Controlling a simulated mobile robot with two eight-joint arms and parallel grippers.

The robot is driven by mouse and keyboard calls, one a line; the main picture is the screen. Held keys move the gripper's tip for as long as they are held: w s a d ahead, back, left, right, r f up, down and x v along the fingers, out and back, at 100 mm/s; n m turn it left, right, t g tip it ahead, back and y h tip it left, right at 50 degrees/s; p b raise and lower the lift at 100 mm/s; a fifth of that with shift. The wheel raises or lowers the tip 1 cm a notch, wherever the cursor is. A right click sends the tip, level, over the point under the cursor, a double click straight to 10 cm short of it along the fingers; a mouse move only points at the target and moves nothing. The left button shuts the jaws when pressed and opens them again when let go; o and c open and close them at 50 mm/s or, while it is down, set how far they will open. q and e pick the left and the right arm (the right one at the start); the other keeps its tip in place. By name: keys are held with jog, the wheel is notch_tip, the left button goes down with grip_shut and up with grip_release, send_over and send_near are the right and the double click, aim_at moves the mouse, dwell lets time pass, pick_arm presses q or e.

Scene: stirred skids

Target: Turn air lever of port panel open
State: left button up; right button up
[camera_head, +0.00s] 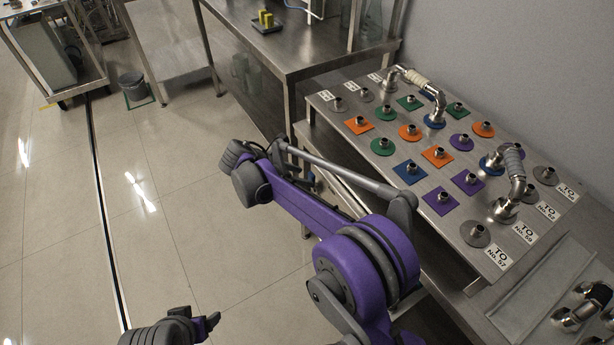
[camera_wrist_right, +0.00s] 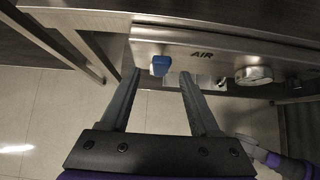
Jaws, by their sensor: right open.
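The blue air lever (camera_wrist_right: 160,66) sits on the metal front edge of the port panel, left of the printed word AIR in the right wrist view. My right gripper (camera_wrist_right: 160,74) is open and empty. Its two fingers stand apart, with the lever between their tips as seen in that view; I cannot tell how deep the lever is between them. The port panel (camera_head: 325,100) slopes across the right side of the head view, and its lever is hidden there. My right gripper's fingers cannot be made out in the head view.
A round metal knob (camera_wrist_right: 254,75) is right of the AIR label. Two bent hoses (camera_head: 512,162) join ports on the panel top. A steel table (camera_head: 300,45) stands behind. A tray (camera_head: 545,290) is at the lower right.

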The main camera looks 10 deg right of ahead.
pick_arm(q)
jog(key=shift+r+p, duration=0.35)
jog(key=shift+r, duration=0.2)
pick_arm(e)
jog(key=v, duration=0.7)
jog(key=shift+d, duration=0.1)
jog(key=s+d+r+m+y, duration=0.1)
jog(key=s+d+m+y, duration=0.1)
jog(key=s+d+m, duration=0.4)
jog(key=s+d+r+m+y, duration=0.1)
jog(key=s+d+m+y, duration=0.25)
jog(key=s, duration=0.55)
jog(key=s+d+f+m+t+y, duration=0.1)
jog(key=s+f+m+y, duration=0.1)
jog(key=s+m, duration=0.55)
jog(key=s+d+f+m+t+y, duration=0.1)
jog(key=s+d+f+m, duration=0.3)
jog(key=s, duration=0.6)
pick_arm(q)
notch_tip(320, 180, up, 15)
jog(key=w+p, duration=0.2)
jog(key=p, duration=1.1)
jog(key=shift+t+p, duration=0.4)
pick_arm(e)
notch_tip(320, 180, up, 16)
jog(key=w+a+m, duration=0.1)
jog(key=w+a, duration=0.1)
jog(key=shift+w, duration=0.2)
